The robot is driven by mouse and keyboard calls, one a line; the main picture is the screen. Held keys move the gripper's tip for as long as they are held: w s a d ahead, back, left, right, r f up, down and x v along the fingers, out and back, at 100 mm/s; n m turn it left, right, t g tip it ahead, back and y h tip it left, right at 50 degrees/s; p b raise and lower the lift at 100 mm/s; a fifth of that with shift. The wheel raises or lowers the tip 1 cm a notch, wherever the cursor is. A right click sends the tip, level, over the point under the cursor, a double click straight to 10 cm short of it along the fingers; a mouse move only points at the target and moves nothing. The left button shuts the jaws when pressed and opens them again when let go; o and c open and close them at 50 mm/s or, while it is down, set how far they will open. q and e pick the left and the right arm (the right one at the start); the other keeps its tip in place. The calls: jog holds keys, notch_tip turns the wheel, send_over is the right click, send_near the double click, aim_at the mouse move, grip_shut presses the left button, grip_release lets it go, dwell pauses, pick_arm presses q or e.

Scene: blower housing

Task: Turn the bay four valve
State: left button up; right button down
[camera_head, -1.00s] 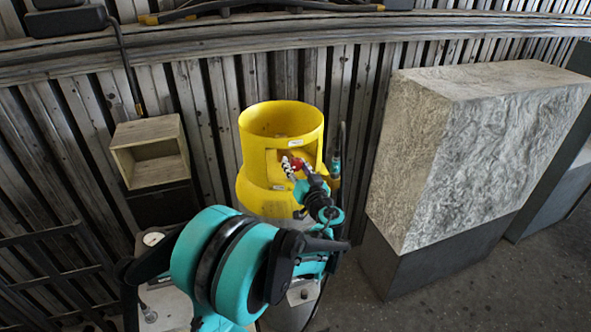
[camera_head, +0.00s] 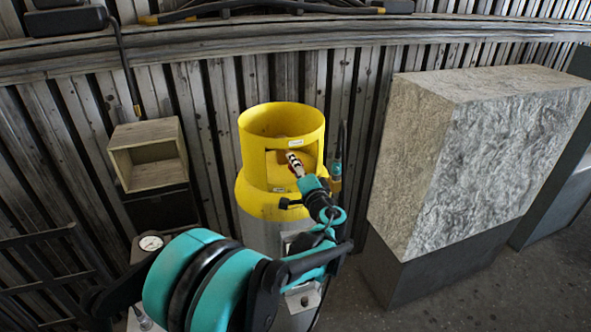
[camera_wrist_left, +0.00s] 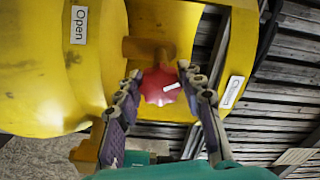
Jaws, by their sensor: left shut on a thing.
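The valve is a red lobed knob (camera_wrist_left: 158,88) with a white mark, on a yellow-brown stem (camera_wrist_left: 150,48) inside the opening of the yellow cylinder collar. The yellow collar (camera_head: 255,125) tops a grey cylinder in the middle of the head view. My left gripper (camera_head: 294,163) reaches into the collar opening from the front; in the left wrist view its two fingers (camera_wrist_left: 163,84) are shut on the knob, one on each side. In the head view the gripper hides most of the knob. A label reading "Open" (camera_wrist_left: 79,25) is on the collar. My right gripper is not in view.
A small wooden open box (camera_head: 150,156) stands on a dark block at the left. A round gauge (camera_head: 151,242) sits beside my left arm. A large stone-faced block (camera_head: 485,150) stands on the right. A slatted wall runs behind the cylinder.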

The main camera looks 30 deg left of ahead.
pick_arm(q)
jog(key=m+b, duration=0.1)
jog(key=m, duration=0.4)
jog(key=shift+m, duration=0.4)
dwell(0.4)
jog(key=o, duration=1.2)
jog(key=v, duration=1.2)
